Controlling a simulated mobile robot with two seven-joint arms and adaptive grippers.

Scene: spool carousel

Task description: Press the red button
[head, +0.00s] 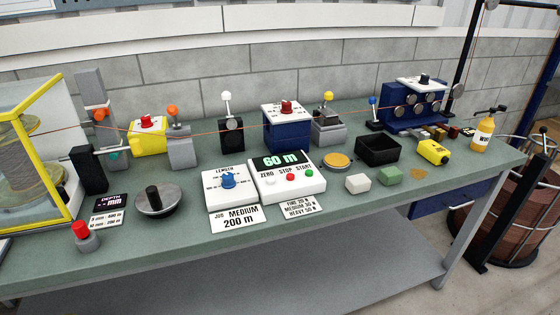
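Neither of my grippers shows in the head view. Several red parts stand on the bench. A white console (315,187) with a green "60 m" display has a small red button (290,177) under the word STOP. It sits between a white button (269,183) and a green button (308,174). A taller red cap (80,229) on a grey cylinder stands at the front left. A red knob (286,106) tops a blue box, and another red knob (146,121) tops a yellow device. Which one the task means, I cannot tell.
The green bench (330,240) is crowded along its back. A white box with a blue knob (228,180) stands left of the console. A black tray (378,150), small blocks and a yellow bottle (481,135) are at right. A thin wire runs across the back.

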